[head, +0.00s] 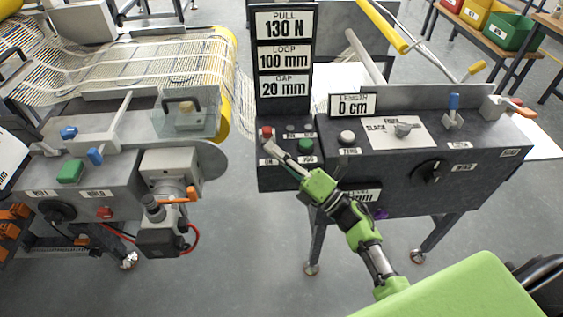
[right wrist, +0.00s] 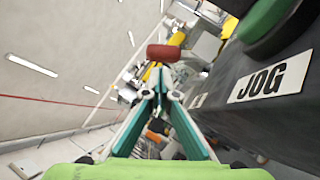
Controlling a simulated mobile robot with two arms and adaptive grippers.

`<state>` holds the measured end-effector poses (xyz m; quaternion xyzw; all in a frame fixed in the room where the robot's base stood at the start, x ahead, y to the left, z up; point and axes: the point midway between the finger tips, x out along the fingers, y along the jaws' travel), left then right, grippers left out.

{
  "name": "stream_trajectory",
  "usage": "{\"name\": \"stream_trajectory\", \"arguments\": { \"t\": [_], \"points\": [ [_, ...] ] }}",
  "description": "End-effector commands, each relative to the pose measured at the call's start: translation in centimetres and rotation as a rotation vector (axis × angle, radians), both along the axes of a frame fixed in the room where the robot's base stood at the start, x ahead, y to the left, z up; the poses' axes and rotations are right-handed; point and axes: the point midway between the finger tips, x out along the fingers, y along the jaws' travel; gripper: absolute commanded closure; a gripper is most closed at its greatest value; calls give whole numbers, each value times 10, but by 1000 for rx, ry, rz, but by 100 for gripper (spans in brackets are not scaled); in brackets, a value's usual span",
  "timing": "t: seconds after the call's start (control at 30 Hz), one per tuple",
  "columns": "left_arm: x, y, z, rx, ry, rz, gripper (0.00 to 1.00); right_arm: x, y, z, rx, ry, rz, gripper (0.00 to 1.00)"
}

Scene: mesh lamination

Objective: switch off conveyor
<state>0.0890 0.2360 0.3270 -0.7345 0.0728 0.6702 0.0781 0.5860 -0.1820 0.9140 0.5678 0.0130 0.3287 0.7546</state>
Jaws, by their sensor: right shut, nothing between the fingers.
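The dark conveyor control box (head: 400,160) stands right of centre in the head view. A red button (head: 267,132) sits at its left end, and it also shows in the right wrist view (right wrist: 163,53). A green button (head: 305,145) marked JOG is just right of it. It fills the upper right corner of the wrist view (right wrist: 268,22). My right gripper (head: 274,143) is shut and empty, its fingertips close to the red button. I cannot tell whether they touch it. My left gripper is not in view.
A sign (head: 284,55) reads 130 N, 100 mm and 20 mm above the box. A white ZERO button (head: 347,138), a blue lever (head: 453,105) and a black knob (head: 428,171) are further right. Another machine (head: 100,180) with mesh stands left, across a floor gap.

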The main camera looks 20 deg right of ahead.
Motion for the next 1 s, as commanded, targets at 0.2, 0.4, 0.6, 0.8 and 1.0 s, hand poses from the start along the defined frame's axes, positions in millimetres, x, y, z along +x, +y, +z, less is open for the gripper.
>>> {"name": "stream_trajectory", "arguments": {
  "t": [0.2,0.4,0.6,0.8,1.0],
  "points": [
    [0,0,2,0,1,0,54,8,-3,5,1,1,0,100],
    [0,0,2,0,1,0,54,8,-3,5,0,1,0,100],
    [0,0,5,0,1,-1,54,8,-3,6,3,9,0,100],
    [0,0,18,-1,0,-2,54,10,-3,10,14,48,0,100],
    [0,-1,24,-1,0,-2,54,11,-4,11,20,71,-2,100]
  ]
}}
